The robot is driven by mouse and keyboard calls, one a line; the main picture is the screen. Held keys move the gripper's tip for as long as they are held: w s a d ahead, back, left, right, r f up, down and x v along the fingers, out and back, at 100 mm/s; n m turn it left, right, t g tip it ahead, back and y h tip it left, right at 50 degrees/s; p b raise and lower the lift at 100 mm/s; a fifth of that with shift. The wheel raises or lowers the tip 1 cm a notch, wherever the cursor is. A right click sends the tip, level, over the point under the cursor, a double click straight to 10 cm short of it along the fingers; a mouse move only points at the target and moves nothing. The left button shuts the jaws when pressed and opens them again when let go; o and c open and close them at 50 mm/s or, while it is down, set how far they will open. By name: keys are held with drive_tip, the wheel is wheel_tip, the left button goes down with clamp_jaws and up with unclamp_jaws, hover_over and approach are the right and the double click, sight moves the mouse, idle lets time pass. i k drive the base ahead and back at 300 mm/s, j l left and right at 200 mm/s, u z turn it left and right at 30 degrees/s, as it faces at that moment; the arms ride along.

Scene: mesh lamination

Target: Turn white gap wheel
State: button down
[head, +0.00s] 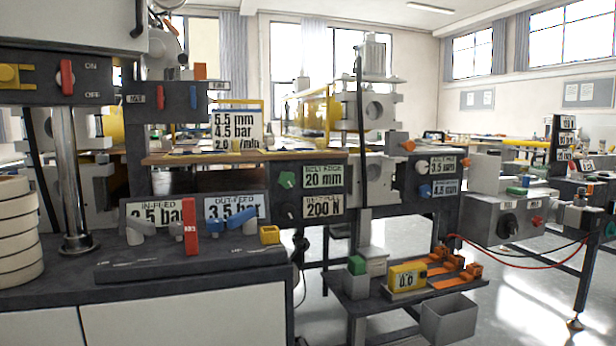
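A small white knob (422,167), likely the white gap wheel, sits on a dark panel (410,196) right of the middle in the head view. A display (443,166) beside it appears to read 3.5 mm. A blue knob (425,191) is just below it, beside a second display (445,188) that appears to read 4.5 mm. The white knob's turn angle is too small to tell. My gripper is not in view.
A dark bench (190,264) with a red lever (190,232) and a blue lever (235,226) fills the left front. A low shelf (378,304) holds a yellow gauge (406,278) and orange clamps. A grey bin (448,319) is below. Floor shows at right.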

sight(422, 167)
drive_tip(key=i+l+z, duration=0.25)
drive_tip(key=i, duration=0.15)
drive_tip(key=i+z, duration=0.2)
drive_tip(key=i, duration=0.25)
drive_tip(key=u, duration=1.5)
